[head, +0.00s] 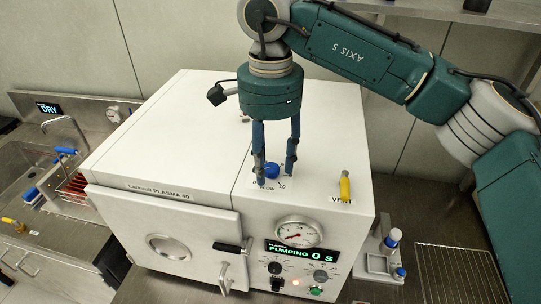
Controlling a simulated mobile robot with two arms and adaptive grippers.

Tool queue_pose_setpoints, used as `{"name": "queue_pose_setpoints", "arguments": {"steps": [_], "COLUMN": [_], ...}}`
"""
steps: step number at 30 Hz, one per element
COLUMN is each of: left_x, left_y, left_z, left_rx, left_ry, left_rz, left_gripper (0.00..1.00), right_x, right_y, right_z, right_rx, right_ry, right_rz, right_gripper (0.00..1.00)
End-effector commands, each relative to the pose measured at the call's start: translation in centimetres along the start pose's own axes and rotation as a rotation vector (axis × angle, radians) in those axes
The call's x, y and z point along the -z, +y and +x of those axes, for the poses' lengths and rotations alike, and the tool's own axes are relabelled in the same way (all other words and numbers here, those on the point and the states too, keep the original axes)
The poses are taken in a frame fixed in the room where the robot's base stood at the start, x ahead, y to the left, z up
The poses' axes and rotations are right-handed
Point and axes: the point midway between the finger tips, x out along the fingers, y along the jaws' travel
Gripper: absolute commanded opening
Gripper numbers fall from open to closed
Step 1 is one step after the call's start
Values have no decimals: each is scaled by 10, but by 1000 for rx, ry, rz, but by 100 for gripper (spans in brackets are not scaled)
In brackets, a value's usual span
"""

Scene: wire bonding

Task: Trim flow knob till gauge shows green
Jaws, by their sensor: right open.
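The blue flow knob (271,170) stands on top of the white plasma machine (170,115), above a "FLOW" scale. My right gripper (275,172) points down with its two fingers apart, one on each side of the knob. I cannot tell whether a finger touches the knob. The round gauge (298,232) is on the front panel below; its needle and coloured bands are too small to read. A display (302,252) under it reads "PUMPING 0 s". My left gripper is not in view.
A yellow vent lever (345,186) stands right of the knob. The machine's door (165,245) with its black-tipped handle (228,248) is at front left. A sink (60,200) lies at left; a small stand (382,258) and a wire rack (460,272) are at right.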

Motion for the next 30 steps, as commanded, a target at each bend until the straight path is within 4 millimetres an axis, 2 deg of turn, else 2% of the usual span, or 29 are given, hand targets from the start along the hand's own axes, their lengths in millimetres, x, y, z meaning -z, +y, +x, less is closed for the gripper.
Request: {"name": "queue_pose_setpoints", "arguments": {"steps": [8,11,15,30], "left_x": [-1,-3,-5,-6], "left_y": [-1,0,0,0], "left_z": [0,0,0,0], "left_rx": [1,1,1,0], "left_ry": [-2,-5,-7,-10], "left_rz": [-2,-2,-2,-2], "left_gripper": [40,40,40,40], "right_x": [0,0,0,-1], "right_y": [0,0,0,0], "right_z": [3,3,2,2], "right_rx": [0,0,0,1], "right_ry": [0,0,-1,-2], "right_rz": [1,1,1,8], "right_gripper": [43,27,0,0]}}
